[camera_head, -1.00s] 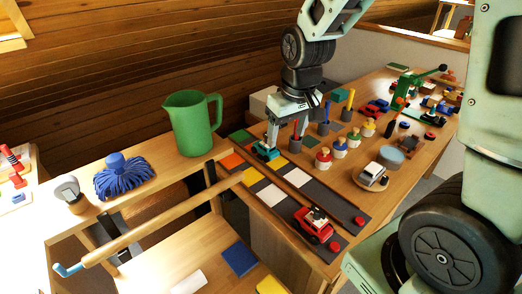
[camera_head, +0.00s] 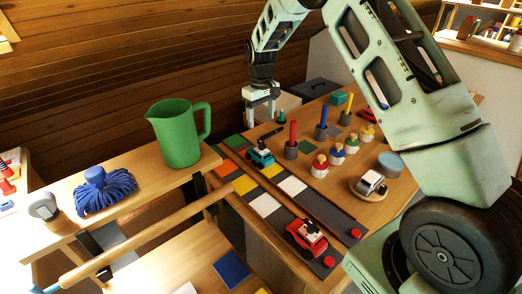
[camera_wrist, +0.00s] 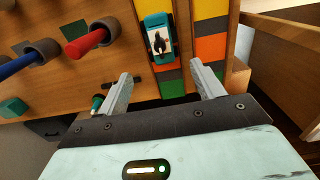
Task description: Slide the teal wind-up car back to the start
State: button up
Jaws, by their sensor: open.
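The teal wind-up car (camera_head: 262,157) stands on the striped track (camera_head: 265,205), near its far end with the green squares. The wrist view shows the car (camera_wrist: 157,35) from above, with a picture-like patch on its top. My gripper (camera_head: 261,108) is open and empty, raised above and beyond the car towards the wall. In the wrist view both fingers (camera_wrist: 160,80) are spread apart, and the car lies ahead of them, not between them. A red car (camera_head: 305,238) stands at the near end of the track.
Pegs in grey cups (camera_head: 291,150) and several peg figures (camera_head: 337,154) stand right of the track. A silver car (camera_head: 370,184) sits on a round wooden base. A green jug (camera_head: 178,135) and a blue mop head (camera_head: 104,192) stand at left. A red button (camera_head: 355,234) is at the track's near end.

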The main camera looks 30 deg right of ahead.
aim_at(261, 150)
notch_tip(261, 150, down, 14)
jog(key=shift+f+p, duration=0.25)
jog(key=shift+p, duration=0.9)
jog(key=shift+c, duration=0.4)
